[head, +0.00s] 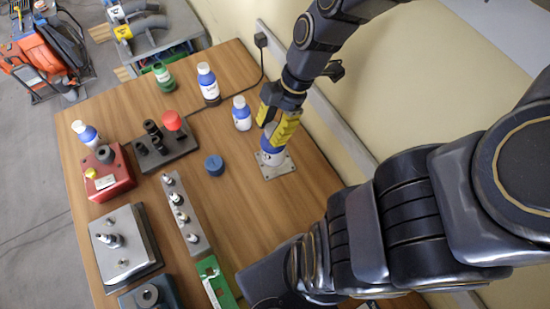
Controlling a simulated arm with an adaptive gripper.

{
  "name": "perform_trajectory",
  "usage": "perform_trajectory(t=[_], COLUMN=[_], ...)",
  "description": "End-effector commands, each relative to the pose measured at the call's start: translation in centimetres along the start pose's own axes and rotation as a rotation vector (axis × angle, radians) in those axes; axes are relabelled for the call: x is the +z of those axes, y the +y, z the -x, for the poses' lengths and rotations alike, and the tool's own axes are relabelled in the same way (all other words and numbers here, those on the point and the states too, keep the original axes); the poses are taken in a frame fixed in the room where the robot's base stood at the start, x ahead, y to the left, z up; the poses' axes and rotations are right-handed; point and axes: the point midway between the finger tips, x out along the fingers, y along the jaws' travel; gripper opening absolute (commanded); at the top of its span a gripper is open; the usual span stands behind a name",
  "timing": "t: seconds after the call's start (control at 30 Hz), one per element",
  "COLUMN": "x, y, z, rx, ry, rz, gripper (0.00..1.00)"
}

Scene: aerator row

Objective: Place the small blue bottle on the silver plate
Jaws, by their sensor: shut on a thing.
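My gripper (275,138) points down over the silver plate (285,169) and is shut on a small blue bottle (270,157). The fingers hide the bottle's upper part. Its blue and white lower part shows just below them, over the plate. The bottle looks about upright. I cannot tell whether its base touches the plate or is slightly above it. The plate is a small square, with its near and right edges showing.
A white bottle with a blue label (241,114) stands close left of my gripper. A metal strip with several fittings (184,213) lies mid-table. Bare wood lies near the plate.

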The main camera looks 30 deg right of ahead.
Motion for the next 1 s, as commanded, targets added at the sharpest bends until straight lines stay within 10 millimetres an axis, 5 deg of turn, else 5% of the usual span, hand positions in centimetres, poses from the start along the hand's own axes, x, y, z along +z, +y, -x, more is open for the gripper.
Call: perform_trajectory(t=[0.23,0.5,0.77,1.0], x=[-0.6,-0.6,0.2,2.1], y=[-5.9,-8.8,-7.1,-3.0], z=[-0.6,-0.5,-1.2,-2.5], rx=[-0.229,-0.342,-0.352,-0.355], ry=[0.0,-0.002,0.006,0.001], rz=[0.531,0.819,0.84,0.834], gripper=[0.0,0.0,0.0,0.0])
